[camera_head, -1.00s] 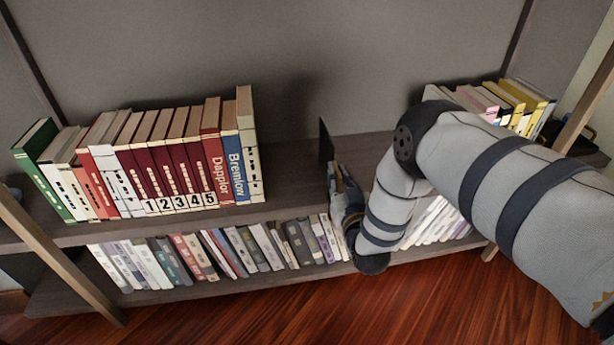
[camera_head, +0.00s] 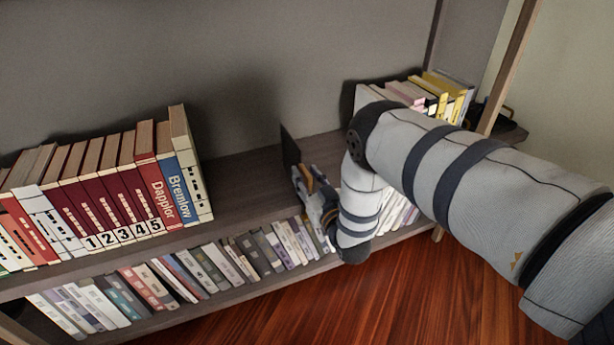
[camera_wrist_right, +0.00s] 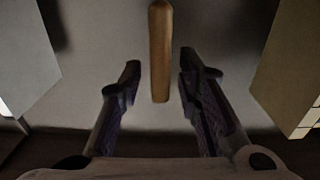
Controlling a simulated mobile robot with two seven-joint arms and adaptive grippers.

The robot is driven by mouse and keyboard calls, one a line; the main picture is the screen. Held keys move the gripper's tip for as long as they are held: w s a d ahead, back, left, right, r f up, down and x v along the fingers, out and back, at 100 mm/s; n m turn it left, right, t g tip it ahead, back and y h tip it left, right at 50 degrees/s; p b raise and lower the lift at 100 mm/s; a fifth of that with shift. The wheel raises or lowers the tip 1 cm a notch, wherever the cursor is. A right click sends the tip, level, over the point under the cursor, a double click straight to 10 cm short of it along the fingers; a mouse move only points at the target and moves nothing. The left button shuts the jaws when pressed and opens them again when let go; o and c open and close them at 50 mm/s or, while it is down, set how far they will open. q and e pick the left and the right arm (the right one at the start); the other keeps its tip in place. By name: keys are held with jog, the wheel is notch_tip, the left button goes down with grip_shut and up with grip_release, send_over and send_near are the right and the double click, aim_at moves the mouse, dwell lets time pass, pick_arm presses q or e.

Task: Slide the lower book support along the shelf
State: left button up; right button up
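A dark, thin upright plate (camera_head: 290,148), which looks like the book support, stands on the wooden shelf (camera_head: 235,190) in the gap right of the numbered books. My right gripper (camera_head: 304,182) is just right of and in front of this plate, with orange-brown wood showing at its fingers. In the right wrist view, my right gripper (camera_wrist_right: 157,72) is open. A wooden bar (camera_wrist_right: 160,45) reaches between its two fingers, with a visible gap on each side. Whether the bar belongs to the support cannot be told. My left gripper is out of view.
Upright books (camera_head: 110,185) stand left of the plate, ending with a blue book (camera_head: 177,192) and a pale one. More books (camera_head: 435,95) stand at the right end, partly behind my right arm. Lower-shelf books (camera_head: 205,265) run underneath. Bare shelf lies left of the plate.

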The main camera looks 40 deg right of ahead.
jog(key=v, duration=1.2)
jog(key=shift+r, duration=0.1)
